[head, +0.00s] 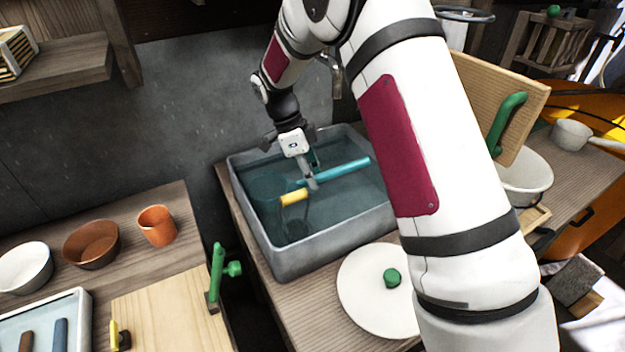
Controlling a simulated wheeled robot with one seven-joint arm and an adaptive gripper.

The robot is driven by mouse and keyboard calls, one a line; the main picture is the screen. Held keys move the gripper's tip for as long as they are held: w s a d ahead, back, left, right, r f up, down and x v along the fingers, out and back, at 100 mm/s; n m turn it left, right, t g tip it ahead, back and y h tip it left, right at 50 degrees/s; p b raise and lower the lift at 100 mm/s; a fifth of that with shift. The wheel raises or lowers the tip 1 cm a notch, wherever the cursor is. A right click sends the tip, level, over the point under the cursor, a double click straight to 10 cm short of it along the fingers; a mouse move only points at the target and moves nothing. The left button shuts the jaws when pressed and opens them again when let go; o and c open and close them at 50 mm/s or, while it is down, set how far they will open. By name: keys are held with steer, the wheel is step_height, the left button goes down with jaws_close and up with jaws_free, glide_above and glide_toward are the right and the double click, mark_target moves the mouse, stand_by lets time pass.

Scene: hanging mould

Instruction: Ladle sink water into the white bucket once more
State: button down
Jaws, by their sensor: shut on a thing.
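The grey sink basin (355,222) holds clear bluish water and stands at the centre of the head view. My gripper (311,184) is inside the basin, shut on the ladle (340,170). The ladle shows as a blue bar running right from my fingers, with a yellow piece (294,197) at lower left. Its bowl is hard to make out in the water, and I cannot tell whether it holds any. A white round vessel (530,185), likely the white bucket, stands at the right, partly hidden by a wooden board and my arm.
The wooden board (500,75) with a green handle leans upright at the right. A white lid (362,300) with a green knob lies before the basin. A white pan (572,134) is farther right. Bowls and an orange cup (157,226) stand at left.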

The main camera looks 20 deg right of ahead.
steer(key=shift+r, duration=0.35)
step_height(320, 180, up, 14)
steer(key=p, duration=0.4)
stand_by(1.1)
stand_by(0.5)
